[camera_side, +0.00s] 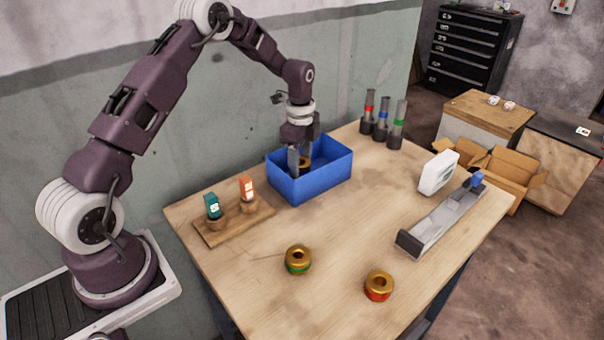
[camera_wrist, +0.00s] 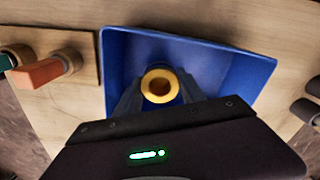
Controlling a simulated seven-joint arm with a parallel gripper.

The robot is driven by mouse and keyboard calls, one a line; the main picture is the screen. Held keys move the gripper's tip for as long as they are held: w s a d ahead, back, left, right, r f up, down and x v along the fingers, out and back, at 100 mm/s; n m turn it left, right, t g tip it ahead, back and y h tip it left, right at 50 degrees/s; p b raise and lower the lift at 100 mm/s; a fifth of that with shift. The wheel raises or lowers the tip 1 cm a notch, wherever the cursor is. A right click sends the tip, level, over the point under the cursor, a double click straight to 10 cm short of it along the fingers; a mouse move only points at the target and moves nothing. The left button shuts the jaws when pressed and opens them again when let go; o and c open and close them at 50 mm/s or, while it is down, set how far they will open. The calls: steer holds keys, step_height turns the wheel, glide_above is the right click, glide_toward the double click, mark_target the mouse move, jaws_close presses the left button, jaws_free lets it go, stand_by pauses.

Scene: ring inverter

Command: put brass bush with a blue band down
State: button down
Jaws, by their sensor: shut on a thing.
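The brass bush (camera_side: 305,162) is between the fingers of my gripper (camera_side: 300,165), inside the opening of the blue bin. In the wrist view the bush (camera_wrist: 160,76) shows its round brass top and dark bore, with a dark finger of my gripper (camera_wrist: 160,92) on either side. My gripper is shut on it. Its band is hidden in both views. The blue bin (camera_side: 310,187) stands at the back of the table, and its walls (camera_wrist: 240,62) surround the bush in the wrist view. Whether the bush touches the bin's floor cannot be told.
A green-banded bush (camera_side: 298,260) and a red-banded bush (camera_side: 379,285) stand at the table's front. A wooden board (camera_side: 235,225) with teal and orange stamps is left of the bin. Three banded tubes (camera_side: 382,120), a white device (camera_side: 438,172) and a metal channel (camera_side: 440,218) are right.

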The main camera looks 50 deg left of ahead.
steer(key=shift+f, duration=1.85)
steer(key=c, duration=0.7)
jaws_free()
steer(key=shift+r, duration=0.1)
step_height(320, 180, up, 12)
step_height(320, 180, up, 6)
steer(key=n, duration=0.2)
glide_above(301, 173)
steer(key=s+d, duration=0.1)
steer(key=s+d+r+n+t, duration=0.2)
steer(key=s+d+r+n, duration=0.3)
steer(key=s+r, duration=0.4)
steer(key=s+d+n+t, duration=0.1)
steer(key=s+d+n, duration=0.2)
steer(key=s, duration=0.7)
steer(key=s+d+n+t, duration=0.2)
steer(key=s+d+n, duration=0.2)
steer(key=s, duration=0.6)
steer(key=shift+s+d+t, duration=0.25)
steer(key=shift+s+t, duration=0.05)
